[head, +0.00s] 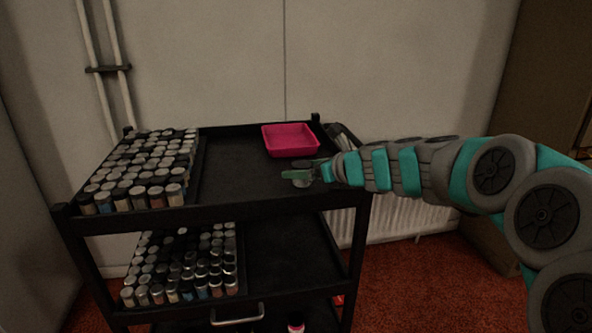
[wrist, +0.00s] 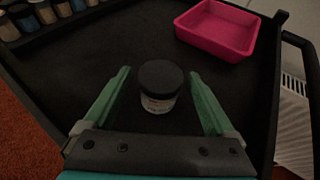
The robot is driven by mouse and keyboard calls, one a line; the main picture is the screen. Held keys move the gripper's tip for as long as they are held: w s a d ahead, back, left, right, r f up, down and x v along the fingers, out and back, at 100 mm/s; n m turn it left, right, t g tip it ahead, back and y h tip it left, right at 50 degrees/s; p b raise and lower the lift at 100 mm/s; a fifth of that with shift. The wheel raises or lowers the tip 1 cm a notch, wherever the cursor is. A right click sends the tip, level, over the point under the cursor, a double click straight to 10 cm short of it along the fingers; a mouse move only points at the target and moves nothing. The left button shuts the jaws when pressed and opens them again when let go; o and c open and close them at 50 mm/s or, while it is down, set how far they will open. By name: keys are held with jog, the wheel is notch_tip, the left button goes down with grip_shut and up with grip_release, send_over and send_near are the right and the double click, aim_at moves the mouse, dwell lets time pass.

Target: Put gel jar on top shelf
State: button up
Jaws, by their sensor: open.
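The gel jar (wrist: 159,88) is a small pale jar with a dark lid and a label. It stands upright on the black top shelf (head: 235,168) of a cart, near its front right. My gripper (wrist: 160,100) has its green fingers open, one on each side of the jar, with gaps showing between fingers and jar. In the head view, my gripper (head: 303,174) reaches in from the right at the jar (head: 301,183), which the fingers partly hide.
A pink tray (head: 290,140) sits behind the jar on the top shelf. Several rows of small bottles (head: 145,170) fill the shelf's left side. More bottles (head: 185,268) stand on the shelf below. The middle of the top shelf is clear.

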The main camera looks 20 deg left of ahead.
jog(key=v, duration=0.8)
jog(key=shift+s+d+r, duration=0.1)
jog(key=shift+s+d, duration=0.05)
jog(key=shift+d, duration=0.05)
